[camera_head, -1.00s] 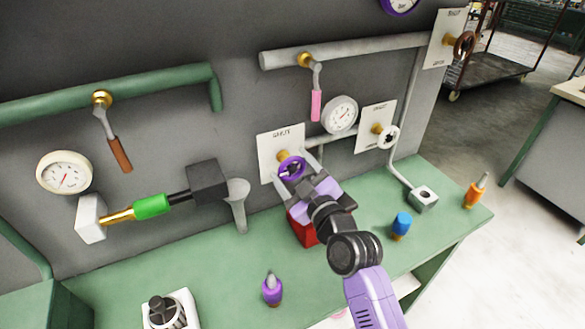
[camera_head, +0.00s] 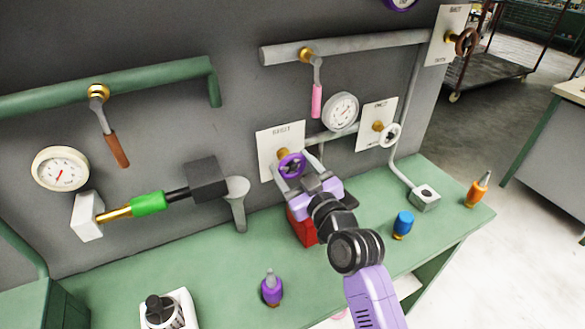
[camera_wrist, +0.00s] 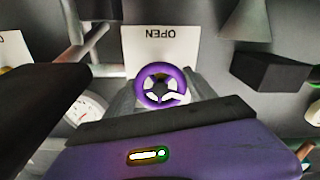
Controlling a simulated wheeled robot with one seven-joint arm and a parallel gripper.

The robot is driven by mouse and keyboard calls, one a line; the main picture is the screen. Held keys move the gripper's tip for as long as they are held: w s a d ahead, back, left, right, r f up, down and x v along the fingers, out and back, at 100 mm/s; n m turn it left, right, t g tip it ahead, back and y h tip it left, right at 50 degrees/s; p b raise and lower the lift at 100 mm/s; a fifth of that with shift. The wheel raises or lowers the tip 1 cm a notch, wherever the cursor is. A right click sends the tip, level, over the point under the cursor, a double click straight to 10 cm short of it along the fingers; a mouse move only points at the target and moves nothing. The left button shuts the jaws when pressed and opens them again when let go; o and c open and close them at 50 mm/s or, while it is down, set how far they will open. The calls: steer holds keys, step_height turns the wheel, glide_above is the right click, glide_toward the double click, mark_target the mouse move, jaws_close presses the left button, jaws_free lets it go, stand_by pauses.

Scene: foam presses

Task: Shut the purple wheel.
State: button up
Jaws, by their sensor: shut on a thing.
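The purple wheel (camera_head: 302,164) is mounted on a brass stem in front of a white sign on the grey panel. My gripper (camera_head: 291,169) reaches it from the front, with its two grey fingers at opposite sides of the rim. In the wrist view the purple wheel (camera_wrist: 162,69) sits between the fingertips of my gripper (camera_wrist: 160,96), which is shut on it. The white sign (camera_wrist: 158,42) behind it reads OPEN, upside down in that view. The wheel's lower edge is partly hidden there.
A pink-handled lever (camera_head: 316,100) and a gauge (camera_head: 341,111) are above right of the wheel. A white wheel (camera_head: 390,134) is farther right. A red object (camera_head: 301,229) is partly hidden below my gripper. Blue (camera_head: 403,225) and purple (camera_head: 271,291) items stand on the green bench.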

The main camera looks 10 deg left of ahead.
steer(key=shift+m, duration=0.9)
steer(key=o, duration=1.4)
steer(key=shift+s+d, duration=0.1)
steer(key=shift+b+v, duration=1.1)
steer(key=shift+v, duration=2.75)
